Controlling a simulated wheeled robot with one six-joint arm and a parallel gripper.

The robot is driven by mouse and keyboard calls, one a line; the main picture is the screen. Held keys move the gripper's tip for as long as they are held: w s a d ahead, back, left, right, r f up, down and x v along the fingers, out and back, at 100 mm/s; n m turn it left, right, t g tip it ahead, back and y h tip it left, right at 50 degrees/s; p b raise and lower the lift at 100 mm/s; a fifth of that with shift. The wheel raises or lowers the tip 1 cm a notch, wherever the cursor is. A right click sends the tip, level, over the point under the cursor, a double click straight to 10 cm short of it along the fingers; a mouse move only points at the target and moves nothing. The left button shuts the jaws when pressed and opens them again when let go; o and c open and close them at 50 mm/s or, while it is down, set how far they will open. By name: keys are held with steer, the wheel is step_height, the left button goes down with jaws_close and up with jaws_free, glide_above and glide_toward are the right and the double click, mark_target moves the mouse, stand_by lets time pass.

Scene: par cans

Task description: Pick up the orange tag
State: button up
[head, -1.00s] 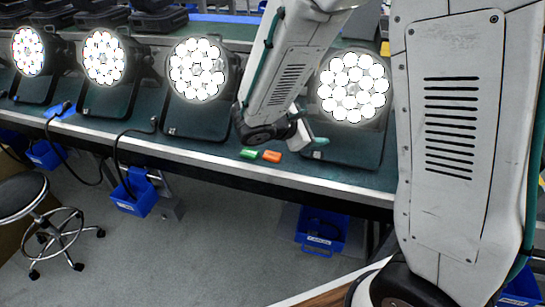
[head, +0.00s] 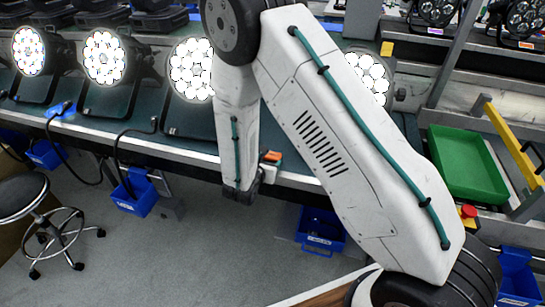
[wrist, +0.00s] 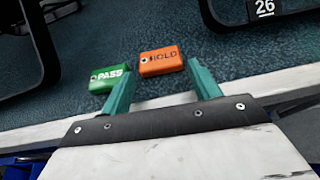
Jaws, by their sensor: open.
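The orange tag (wrist: 161,61), marked HOLD, lies on the dark green bench top. In the wrist view it is just beyond my fingertips and roughly between them in the picture. My gripper (wrist: 162,82) is open and empty, with its two green fingers pointing at the tags. The green tag (wrist: 111,78), marked PASS, lies left of the orange tag, close to the left fingertip. In the head view the orange tag (head: 271,156) shows beside my forearm, near the bench's front edge. The green tag is hidden there behind my arm.
Lit par cans (head: 104,58) stand along the bench, behind the tags. The bench's pale front edge (wrist: 40,135) runs under my gripper. A green tray (head: 465,165) is at the right. Blue bins (head: 320,228) hang below the bench. A stool (head: 25,195) stands at lower left.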

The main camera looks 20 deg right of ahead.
mark_target(272, 156)
steer(key=shift+x, duration=1.45)
steer(key=c, duration=0.6)
steer(key=shift+r, duration=0.15)
